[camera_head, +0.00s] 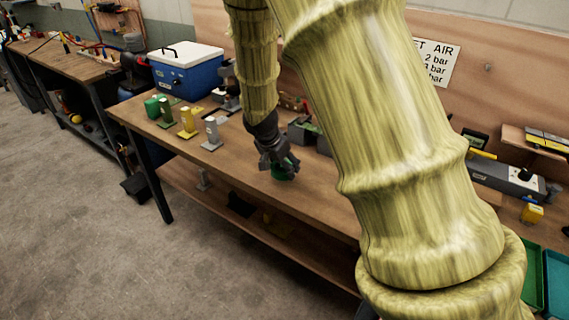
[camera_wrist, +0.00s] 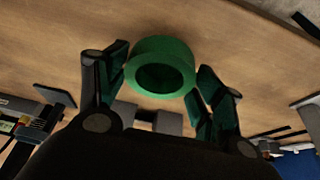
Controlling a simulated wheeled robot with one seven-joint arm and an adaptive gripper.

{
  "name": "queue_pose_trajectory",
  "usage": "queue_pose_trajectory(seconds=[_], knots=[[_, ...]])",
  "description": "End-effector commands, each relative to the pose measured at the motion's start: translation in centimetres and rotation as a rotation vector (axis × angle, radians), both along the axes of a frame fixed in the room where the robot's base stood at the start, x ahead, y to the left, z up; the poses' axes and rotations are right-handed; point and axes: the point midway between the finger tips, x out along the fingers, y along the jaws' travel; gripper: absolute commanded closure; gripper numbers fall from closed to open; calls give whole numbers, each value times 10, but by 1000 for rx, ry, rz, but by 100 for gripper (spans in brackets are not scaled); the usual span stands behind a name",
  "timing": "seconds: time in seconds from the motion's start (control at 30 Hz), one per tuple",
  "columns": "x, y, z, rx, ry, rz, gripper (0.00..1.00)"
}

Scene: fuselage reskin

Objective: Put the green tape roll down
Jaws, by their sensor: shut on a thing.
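The green tape roll (camera_wrist: 163,50) is between the two fingers of my gripper (camera_wrist: 160,72) in the wrist view, with its round hole facing the camera. In the head view my gripper (camera_head: 283,166) points down over the wooden workbench (camera_head: 315,196), near its front edge. The green tape roll (camera_head: 284,173) shows at the fingertips there, partly hidden by the fingers. The gripper is shut on the roll. The roll is at or just above the bench top; I cannot tell whether it touches.
A blue cool box with a white lid (camera_head: 186,69) stands at the back left of the bench. A green cylinder (camera_head: 152,107), a yellow stand (camera_head: 187,123) and a grey stand (camera_head: 212,133) stand left of my gripper.

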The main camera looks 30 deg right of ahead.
Motion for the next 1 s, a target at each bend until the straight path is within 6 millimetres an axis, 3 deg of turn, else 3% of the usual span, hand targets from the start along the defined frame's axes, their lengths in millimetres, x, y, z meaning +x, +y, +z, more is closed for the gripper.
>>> queue_pose_trajectory(seconds=[0.1, 0.3, 0.77, 1.0], knots=[[15, -16, 0, 2, -1, -1, 56], [28, -29, -3, 0, 0, 0, 56], [30, -31, -35, 0, 1, 1, 56], [30, -31, -39, -1, 0, 0, 56]])
